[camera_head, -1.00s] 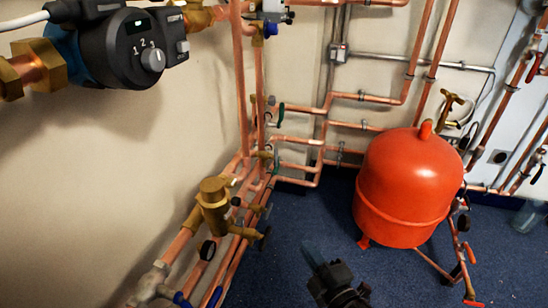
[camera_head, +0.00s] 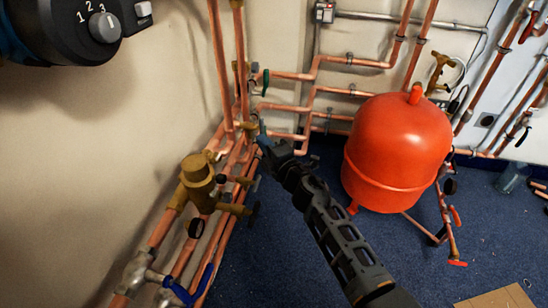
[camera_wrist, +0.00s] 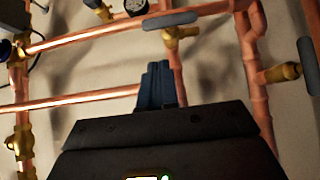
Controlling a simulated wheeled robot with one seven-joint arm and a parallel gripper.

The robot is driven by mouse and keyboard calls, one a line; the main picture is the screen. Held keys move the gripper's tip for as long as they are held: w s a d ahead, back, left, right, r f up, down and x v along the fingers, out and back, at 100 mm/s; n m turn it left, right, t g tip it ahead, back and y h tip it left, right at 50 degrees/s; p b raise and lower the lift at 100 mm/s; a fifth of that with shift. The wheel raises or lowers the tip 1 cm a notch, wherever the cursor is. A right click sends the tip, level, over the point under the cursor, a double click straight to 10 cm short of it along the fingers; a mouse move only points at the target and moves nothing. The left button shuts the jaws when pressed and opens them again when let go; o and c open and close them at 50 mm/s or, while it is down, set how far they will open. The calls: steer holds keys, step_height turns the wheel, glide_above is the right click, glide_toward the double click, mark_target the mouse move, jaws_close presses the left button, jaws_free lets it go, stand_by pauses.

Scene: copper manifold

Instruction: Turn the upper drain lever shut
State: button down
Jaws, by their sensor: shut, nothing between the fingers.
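The upper drain lever (camera_head: 265,82) is a small dark green handle on a brass valve beside the vertical copper pipes in the head view. It stands roughly upright. My gripper (camera_head: 263,134) is below it, near the pipes, with its fingers closed and empty. The fingers overlap the place of the lower green lever, which I cannot make out there. In the wrist view the blue closed fingertips (camera_wrist: 156,84) point toward the pipes. One grey-looking lever (camera_wrist: 171,20) is above them, and another lever (camera_wrist: 307,65) is at the right edge. I cannot tell which is the upper one.
Copper pipes (camera_head: 222,75) run up the wall and along the floor. A brass fitting (camera_head: 197,175) stands left of my arm. A red tank (camera_head: 400,150) stands to the right. A black pump (camera_head: 90,25) is at the upper left. Blue floor between is clear.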

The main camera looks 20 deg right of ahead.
mark_target(259, 124)
steer(key=shift+w+d+b, duration=0.2)
steer(key=shift+w+d, duration=0.15)
steer(key=shift+w, duration=0.4)
steer(key=shift+w+d+b, duration=0.15)
steer(key=shift+w+d, duration=0.25)
steer(key=shift+w, duration=0.3)
steer(key=shift+w+d+b, duration=0.2)
steer(key=shift+w+d, duration=0.15)
steer(key=shift+w, duration=0.4)
steer(key=shift+r+p, duration=0.15)
steer(key=shift+p, duration=0.3)
steer(key=shift+r+p, duration=0.15)
steer(key=shift+p, duration=0.5)
